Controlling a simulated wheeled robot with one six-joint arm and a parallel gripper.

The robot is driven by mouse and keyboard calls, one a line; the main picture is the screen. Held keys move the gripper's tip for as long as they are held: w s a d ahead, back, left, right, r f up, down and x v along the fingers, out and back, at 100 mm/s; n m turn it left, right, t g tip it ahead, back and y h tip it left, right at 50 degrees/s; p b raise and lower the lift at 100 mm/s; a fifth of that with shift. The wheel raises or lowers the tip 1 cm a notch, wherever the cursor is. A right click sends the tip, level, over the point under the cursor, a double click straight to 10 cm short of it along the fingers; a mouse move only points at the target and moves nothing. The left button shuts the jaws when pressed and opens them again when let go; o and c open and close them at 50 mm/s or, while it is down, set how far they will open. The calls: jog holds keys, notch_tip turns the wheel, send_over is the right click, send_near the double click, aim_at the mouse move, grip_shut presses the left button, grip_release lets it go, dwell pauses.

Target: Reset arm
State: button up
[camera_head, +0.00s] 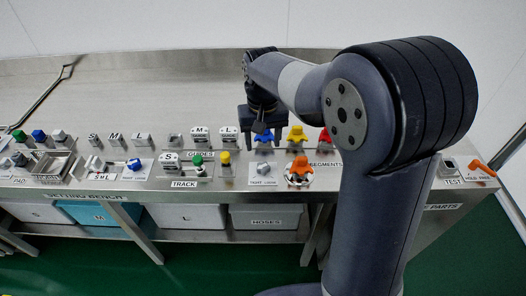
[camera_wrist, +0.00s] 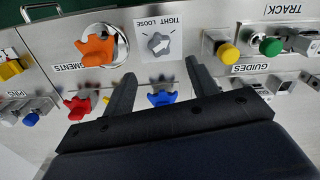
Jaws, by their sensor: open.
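My gripper (camera_head: 262,130) is over the right middle part of the bench, above the segments area. In the wrist view my gripper (camera_wrist: 160,68) is open, with its two dark fingers spread apart and nothing held. A blue star-shaped piece (camera_wrist: 162,98) shows between the fingers, in front of the gripper body; the head view shows it just below the gripper (camera_head: 264,136). An orange star-shaped piece (camera_head: 299,166) sits in a round metal seat; it also shows in the wrist view (camera_wrist: 97,50). My arm hides part of the bench on the right.
A tight/loose dial (camera_wrist: 158,44) is beside the orange piece. Yellow (camera_head: 297,134) and red (camera_wrist: 77,107) pieces stand near the blue one. Green (camera_head: 197,160) and yellow knobs and guide blocks (camera_head: 200,135) stand to the left. Bins (camera_head: 265,216) are under the bench.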

aim_at(263, 165)
jog(key=shift+r, duration=0.8)
notch_tip(263, 165, down, 11)
jog(key=shift+r, duration=0.1)
jog(key=shift+n, duration=0.3)
